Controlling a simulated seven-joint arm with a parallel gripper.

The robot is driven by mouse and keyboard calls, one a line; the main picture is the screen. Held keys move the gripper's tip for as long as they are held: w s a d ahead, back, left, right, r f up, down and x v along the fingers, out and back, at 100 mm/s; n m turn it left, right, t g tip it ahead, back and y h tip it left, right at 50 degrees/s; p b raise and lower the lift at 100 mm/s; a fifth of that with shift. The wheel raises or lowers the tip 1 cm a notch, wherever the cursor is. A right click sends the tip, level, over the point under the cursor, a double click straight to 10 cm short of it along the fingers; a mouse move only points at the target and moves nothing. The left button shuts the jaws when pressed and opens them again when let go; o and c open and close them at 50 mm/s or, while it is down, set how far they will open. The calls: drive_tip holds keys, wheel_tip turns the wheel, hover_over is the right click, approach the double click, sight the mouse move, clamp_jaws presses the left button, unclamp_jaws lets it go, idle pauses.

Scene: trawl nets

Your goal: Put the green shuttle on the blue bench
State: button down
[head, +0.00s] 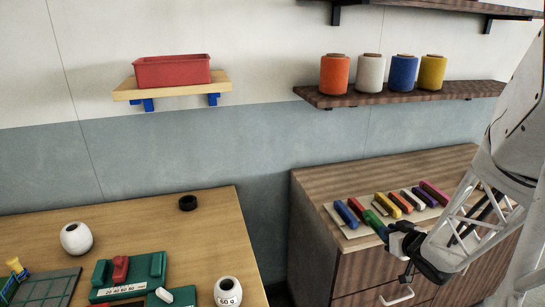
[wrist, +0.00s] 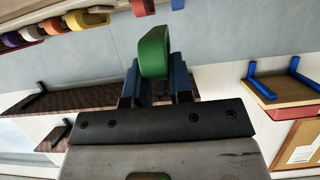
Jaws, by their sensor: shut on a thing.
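The green shuttle (head: 374,222) is at the front edge of the pale board with other shuttles on the wooden cabinet. My gripper (head: 395,238) is at its near end. In the wrist view the green shuttle (wrist: 153,50) sits between the two blue-grey fingers of my gripper (wrist: 155,85), which are shut on it. I cannot tell whether the shuttle is touching the board or just above it. No bench with a blue top shows; a light wooden table (head: 160,215) stands at the left, and a small wall shelf (head: 218,90) has blue brackets.
Blue, yellow (head: 387,206), orange, white and magenta (head: 434,192) shuttles lie close beside the green one. A red bin (head: 172,71) fills most of the small shelf. Several thread cones (head: 370,73) stand on a dark shelf.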

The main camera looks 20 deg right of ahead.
drive_tip(key=shift+w+r, duration=0.2)
drive_tip(key=shift+w, duration=0.65)
drive_tip(key=w+a+r+n+y, duration=0.1)
drive_tip(key=w+a+r, duration=0.2)
drive_tip(key=w, duration=0.8)
drive_tip(key=w+a+r+n+y, duration=0.15)
drive_tip(key=w+a, duration=0.25)
drive_tip(key=w, duration=0.6)
drive_tip(key=w+a+f, duration=0.2)
drive_tip(key=w+a, duration=0.5)
drive_tip(key=w, duration=0.2)
drive_tip(key=a+f, duration=0.3)
drive_tip(key=f, duration=1.2)
drive_tip(key=a+f+m+h, duration=0.1)
drive_tip(key=a+f, duration=0.2)
drive_tip(key=f, duration=1.2)
drive_tip(key=a+f+m+h, duration=0.1)
drive_tip(key=a+f, duration=0.2)
drive_tip(key=f, duration=1.1)
drive_tip(key=shift+a+f, duration=0.4)
drive_tip(key=shift+r+m+h, duration=0.1)
drive_tip(key=shift+m+h, duration=0.15)
